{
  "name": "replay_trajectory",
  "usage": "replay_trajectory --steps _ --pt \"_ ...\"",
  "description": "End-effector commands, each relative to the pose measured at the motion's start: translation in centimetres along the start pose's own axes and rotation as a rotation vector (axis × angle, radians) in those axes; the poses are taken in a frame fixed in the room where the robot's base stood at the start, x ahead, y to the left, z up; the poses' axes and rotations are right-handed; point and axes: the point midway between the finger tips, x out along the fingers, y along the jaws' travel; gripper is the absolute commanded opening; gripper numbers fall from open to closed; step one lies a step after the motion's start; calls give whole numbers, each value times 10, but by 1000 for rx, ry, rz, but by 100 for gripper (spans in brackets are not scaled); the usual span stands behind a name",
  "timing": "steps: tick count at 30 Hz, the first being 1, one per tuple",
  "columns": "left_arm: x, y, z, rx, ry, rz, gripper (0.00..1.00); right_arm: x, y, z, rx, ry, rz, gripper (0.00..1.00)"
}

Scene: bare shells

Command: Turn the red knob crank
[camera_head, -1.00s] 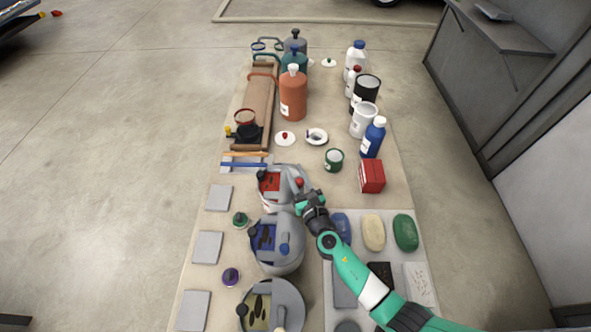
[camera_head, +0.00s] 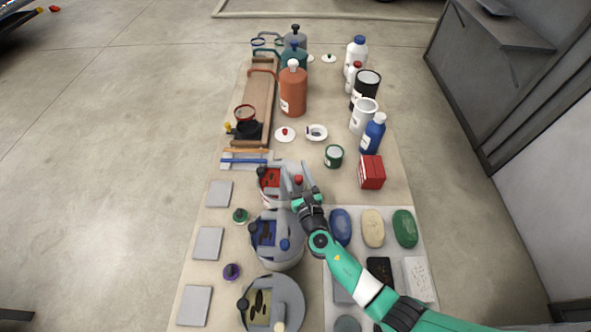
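The red knob (camera_head: 298,180) is a small red ball on the grey machine with the red inside (camera_head: 268,181), the farthest of three similar machines in a column. My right gripper (camera_head: 297,175) reaches in from the lower right over this machine. Its pale grey fingers appear spread, one on each side of the red knob. I cannot tell whether either finger touches it. The crank arm under the knob is mostly hidden by the gripper. My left gripper is not in view.
The blue machine (camera_head: 272,240) stands just in front, close to my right wrist, with the yellowish one (camera_head: 273,305) nearer. A red box (camera_head: 371,172) and green tin (camera_head: 333,157) stand to the right. Oval pieces, including a green one (camera_head: 405,228), lie on a pale tray.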

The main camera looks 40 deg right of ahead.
Motion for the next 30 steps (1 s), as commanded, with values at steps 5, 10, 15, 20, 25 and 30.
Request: replay_trajectory --steps 5,10,15,20,25,30 --pt "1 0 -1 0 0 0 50 -2 0 0 0 0 0 61" --pt "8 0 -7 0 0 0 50 -24 1 2 -1 3 2 61" --pt "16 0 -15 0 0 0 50 -65 0 2 -1 3 4 61" --pt "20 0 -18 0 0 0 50 -98 1 1 -2 2 4 61" --pt "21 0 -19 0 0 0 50 -115 0 0 0 0 1 61" --pt "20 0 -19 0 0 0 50 -116 0 0 0 -1 -1 61"
